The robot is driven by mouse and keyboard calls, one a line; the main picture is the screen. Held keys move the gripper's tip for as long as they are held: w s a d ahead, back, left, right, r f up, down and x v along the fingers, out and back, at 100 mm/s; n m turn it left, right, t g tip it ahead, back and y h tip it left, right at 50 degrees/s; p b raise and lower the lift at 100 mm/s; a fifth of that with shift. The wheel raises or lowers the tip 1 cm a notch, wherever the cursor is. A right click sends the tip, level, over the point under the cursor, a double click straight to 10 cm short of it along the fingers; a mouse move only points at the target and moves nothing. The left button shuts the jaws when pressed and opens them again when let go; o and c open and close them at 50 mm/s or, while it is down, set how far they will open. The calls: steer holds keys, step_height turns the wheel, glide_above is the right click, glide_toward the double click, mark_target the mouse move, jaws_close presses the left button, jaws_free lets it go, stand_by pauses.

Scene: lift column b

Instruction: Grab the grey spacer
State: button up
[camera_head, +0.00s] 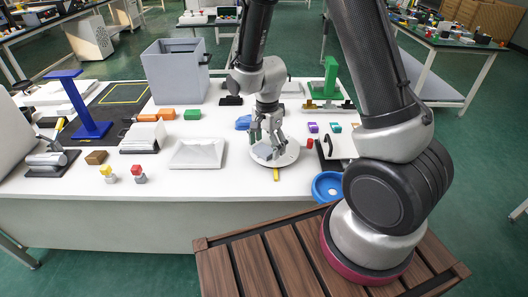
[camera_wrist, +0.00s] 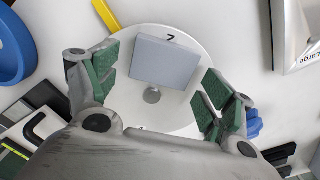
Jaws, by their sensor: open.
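A grey rectangular block, which looks like the grey spacer (camera_wrist: 165,62), lies on a white round plate (camera_wrist: 200,46) marked with a "7". In the head view the spacer (camera_head: 264,149) is partly hidden by my fingers, and the white plate (camera_head: 290,156) stands near the table's front edge. My gripper (camera_head: 268,135) points down above the plate. In the wrist view my gripper (camera_wrist: 160,86) is open, with green-padded fingers left and right of the spacer and gaps on both sides. I cannot tell its exact height above the plate.
A yellow strip (camera_head: 276,174) lies in front of the plate and a blue ring-shaped dish (camera_head: 327,186) to its right. A white tray (camera_head: 198,153) is to the left. A grey bin (camera_head: 176,72) and a green stand (camera_head: 330,80) are behind. A small red block (camera_head: 310,143) is close on the right.

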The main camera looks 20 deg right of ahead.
steer(key=c, duration=1.1)
